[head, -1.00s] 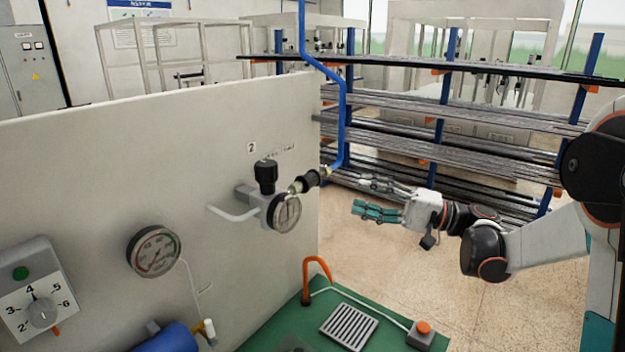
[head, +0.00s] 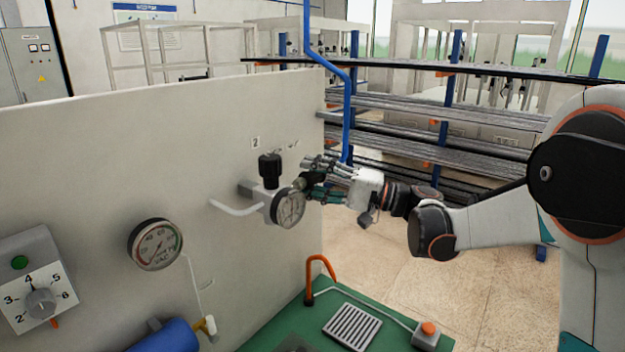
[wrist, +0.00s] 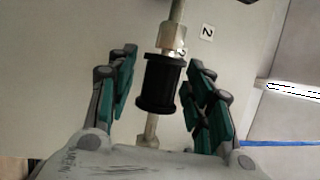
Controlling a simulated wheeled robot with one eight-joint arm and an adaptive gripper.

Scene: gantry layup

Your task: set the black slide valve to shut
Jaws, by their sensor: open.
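The black slide valve (wrist: 159,84) is a black sleeve with flanged ends on a metal pipe, shown in the wrist view. A brass-coloured fitting (wrist: 173,38) sits beyond it. Gaps show between the fingers and the sleeve. In the head view my gripper (head: 310,180) reaches in from the right at the valve, right of the pressure gauge (head: 289,207). The fingers hide most of the valve there.
A black-knobbed regulator (head: 269,170) and the white panel (head: 90,180) stand close to the left. A blue pipe (head: 347,110) runs down just behind my gripper. A green bench (head: 265,332) with an orange hook (head: 318,265) lies below. Open floor is at the right.

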